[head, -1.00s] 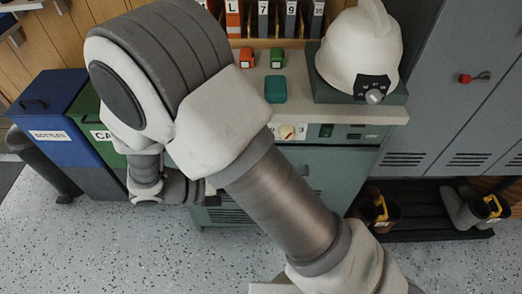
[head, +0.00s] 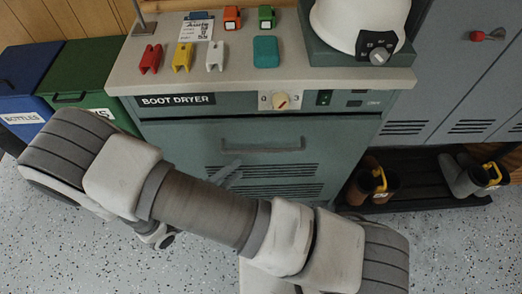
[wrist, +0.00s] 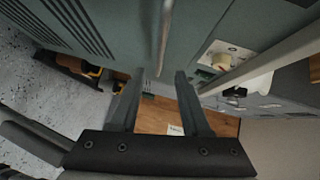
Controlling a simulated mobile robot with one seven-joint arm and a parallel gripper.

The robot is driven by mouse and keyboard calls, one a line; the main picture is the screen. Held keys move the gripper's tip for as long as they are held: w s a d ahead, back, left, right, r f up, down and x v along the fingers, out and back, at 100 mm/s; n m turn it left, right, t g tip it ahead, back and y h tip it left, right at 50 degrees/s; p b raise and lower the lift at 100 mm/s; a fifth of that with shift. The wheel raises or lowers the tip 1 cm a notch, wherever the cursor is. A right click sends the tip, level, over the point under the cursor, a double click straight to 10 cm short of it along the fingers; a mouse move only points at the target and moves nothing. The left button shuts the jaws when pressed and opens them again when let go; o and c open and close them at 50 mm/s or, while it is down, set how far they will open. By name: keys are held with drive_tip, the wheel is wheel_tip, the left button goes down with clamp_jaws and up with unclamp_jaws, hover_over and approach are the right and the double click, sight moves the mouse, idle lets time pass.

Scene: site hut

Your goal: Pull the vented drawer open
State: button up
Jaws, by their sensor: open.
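The vented drawer (head: 345,140) is the grey-green front of the boot dryer, with a bar handle (head: 262,146) near its top and rows of dark slots below. It looks shut. In the wrist view the drawer front (wrist: 115,22) fills the top, and the handle (wrist: 164,38) points down between my fingers. My gripper (wrist: 159,72) is open and empty there; I cannot tell how far its tips are from the bar. In the head view my gripper (head: 228,173) shows small, just below the handle's left part. My arm hides the drawer's lower left.
A dial (head: 281,100) sits above the drawer. Blue and green bins (head: 90,75) stand left. Boots (head: 375,182) on a dark rack and grey lockers stand right. Speckled floor in front is open.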

sight(261, 149)
drive_tip(key=b+x, duration=0.2)
drive_tip(key=x, duration=0.9)
clamp_jaws()
drive_tip(key=shift+s, duration=0.1)
idle(1.0)
